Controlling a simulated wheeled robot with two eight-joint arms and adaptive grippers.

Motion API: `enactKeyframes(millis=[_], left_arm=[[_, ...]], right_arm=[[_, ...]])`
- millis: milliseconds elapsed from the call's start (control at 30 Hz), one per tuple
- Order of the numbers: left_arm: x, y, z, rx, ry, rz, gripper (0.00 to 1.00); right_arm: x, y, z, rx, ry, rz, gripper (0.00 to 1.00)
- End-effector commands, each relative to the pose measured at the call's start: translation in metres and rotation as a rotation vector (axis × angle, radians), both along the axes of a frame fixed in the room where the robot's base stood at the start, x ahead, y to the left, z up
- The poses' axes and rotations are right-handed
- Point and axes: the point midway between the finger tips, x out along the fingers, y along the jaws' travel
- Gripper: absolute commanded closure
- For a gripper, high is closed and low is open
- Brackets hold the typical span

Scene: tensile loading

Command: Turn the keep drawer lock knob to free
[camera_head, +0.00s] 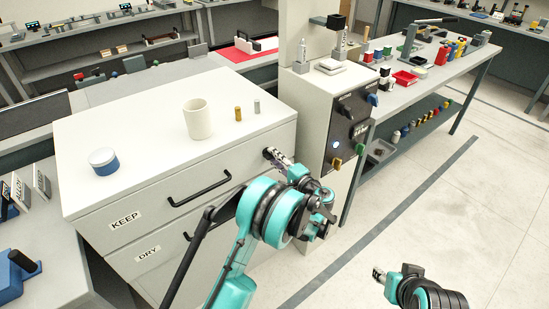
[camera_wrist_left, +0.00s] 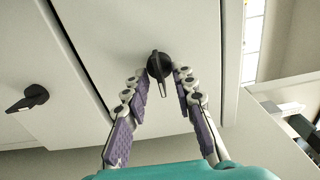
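The keep drawer (camera_head: 165,185) is the upper drawer of the white cabinet, labelled KEEP, and looks closed. Its black lock knob (camera_wrist_left: 159,66) is on the drawer front, with its pointer toward the bottom of the left wrist view. In the head view the knob (camera_head: 268,153) is partly hidden by my left gripper (camera_head: 276,157). In the left wrist view my left gripper (camera_wrist_left: 160,80) is open, with one finger on each side of the knob's pointer; I cannot tell whether they touch it. My right gripper (camera_head: 378,274) is low at the right, away from the cabinet; its opening is unclear.
A second black knob (camera_wrist_left: 28,98) is on the neighbouring drawer. A white cup (camera_head: 198,119), a blue-white jar (camera_head: 104,161) and two small cylinders (camera_head: 238,114) stand on the cabinet top. The testing machine's control panel (camera_head: 347,128) is close right of my left gripper.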

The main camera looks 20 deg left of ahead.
Motion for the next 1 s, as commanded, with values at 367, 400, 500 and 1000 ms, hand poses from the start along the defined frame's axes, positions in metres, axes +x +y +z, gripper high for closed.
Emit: enactKeyframes(millis=[367, 400, 500, 1000], left_arm=[[-0.033, -0.044, 0.0, 0.0, 0.0, -0.004, 0.74], [-0.038, -0.051, 0.0, 0.0, 0.0, -0.005, 0.74], [-0.051, -0.068, 0.0, 0.0, 0.0, -0.005, 0.74], [-0.074, -0.095, 0.0, 0.0, 0.0, 0.0, 0.74]], right_arm=[[0.0, 0.0, 0.0, 0.0, 0.0, 0.0, 0.6], [0.0, 0.0, 0.0, 0.0, 0.0, 0.0, 0.6], [0.0, 0.0, 0.0, 0.0, 0.0, 0.0, 0.6], [0.0, 0.0, 0.0, 0.0, 0.0, 0.0, 0.6]])
